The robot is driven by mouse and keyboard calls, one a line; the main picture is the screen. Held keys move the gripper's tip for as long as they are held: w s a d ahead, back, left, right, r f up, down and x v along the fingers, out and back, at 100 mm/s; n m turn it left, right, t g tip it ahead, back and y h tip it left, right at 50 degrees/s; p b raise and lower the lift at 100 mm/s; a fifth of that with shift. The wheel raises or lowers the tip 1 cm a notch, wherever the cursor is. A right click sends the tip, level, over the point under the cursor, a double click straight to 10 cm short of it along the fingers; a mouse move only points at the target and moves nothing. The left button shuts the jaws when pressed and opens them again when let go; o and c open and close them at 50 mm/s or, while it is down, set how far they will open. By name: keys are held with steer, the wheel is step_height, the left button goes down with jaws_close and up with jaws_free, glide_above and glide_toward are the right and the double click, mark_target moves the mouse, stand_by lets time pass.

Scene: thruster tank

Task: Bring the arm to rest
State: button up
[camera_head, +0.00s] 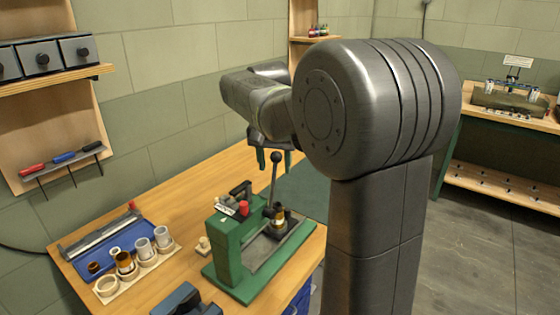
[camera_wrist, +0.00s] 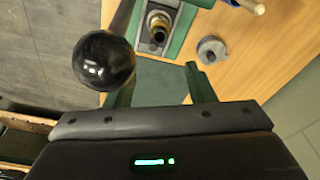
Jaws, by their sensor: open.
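My arm reaches from the grey column over the wooden bench. My gripper (camera_head: 275,163) hangs above the bench, its green fingers pointing down. The wrist view also shows my gripper (camera_wrist: 161,84), its fingers apart with nothing between them. A black ball knob (camera_wrist: 103,60) on a lever shows close to the left finger in that view. In the head view the knob (camera_head: 275,157) lines up with the gap between the fingers. Whether a finger touches the knob I cannot tell.
The lever belongs to a green bench fixture (camera_head: 228,250) with a brass part (camera_head: 278,218). A tray (camera_head: 150,272) of ring-shaped parts and a blue case (camera_head: 85,262) lie to the left. A shelf with drawers (camera_head: 45,58) is on the wall. Open floor (camera_head: 480,240) lies right.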

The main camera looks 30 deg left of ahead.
step_height(320, 180, down, 12)
steer(key=w+p, duration=0.1)
steer(key=w, duration=0.1)
steer(key=shift+a+r, duration=0.2)
steer(key=shift+a, duration=0.1)
stand_by(0.5)
